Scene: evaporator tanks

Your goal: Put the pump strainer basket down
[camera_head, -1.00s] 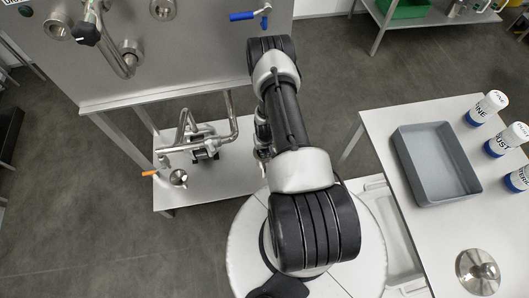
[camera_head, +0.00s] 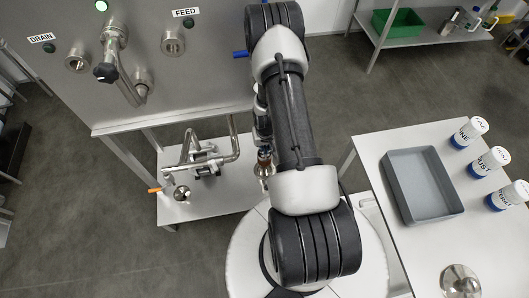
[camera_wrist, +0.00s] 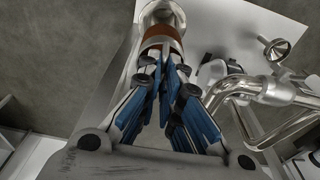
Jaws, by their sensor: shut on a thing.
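The pump strainer basket (camera_wrist: 163,14) shows at the top of the wrist view as a metal piece with a brown band beside my fingertips. My gripper (camera_wrist: 165,68) has blue-padded fingers shut on it. In the head view the basket (camera_head: 265,162) shows just left of my arm, in the air beside the low shelf (camera_head: 215,207); the gripper is mostly hidden behind the arm there. A grey tray (camera_head: 442,208) lies on the white table to the right and looks empty. The pump pipework (camera_head: 205,158) stands on the low shelf, with a round open metal fitting (camera_head: 181,193) at its front.
A domed metal lid (camera_head: 460,280) and several white-and-blue jars (camera_head: 490,162) stand on the white table (camera_head: 365,150). The steel tank panel (camera_head: 150,60) with valves is at upper left. An orange handle (camera_head: 158,189) sticks out at the shelf's left. A green crate (camera_head: 400,22) is behind.

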